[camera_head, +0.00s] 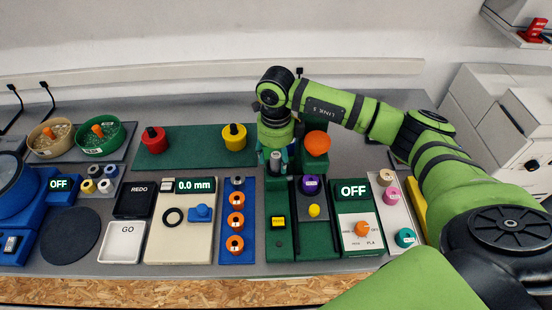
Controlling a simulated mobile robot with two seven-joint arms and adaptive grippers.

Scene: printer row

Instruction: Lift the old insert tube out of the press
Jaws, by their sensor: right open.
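The green press (280,238) stands right of centre on the bench, with a yellow label on its front part and an orange knob (317,143) at the back right. My right gripper (276,160) points down over the back of the press. Its teal fingers are open, one on each side of a small grey cylinder that looks like the insert tube (275,156). I cannot tell whether the fingers touch it. The gripper body hides what is behind it. My left gripper is not in view.
Right of the press is a panel (361,232) with an OFF display and orange knob. Left are a blue rack (237,255) with orange-ringed spools and a beige gauge unit (180,240). Red and yellow knobbed weights stand on a green mat (190,158) behind. Two bowls are far left.

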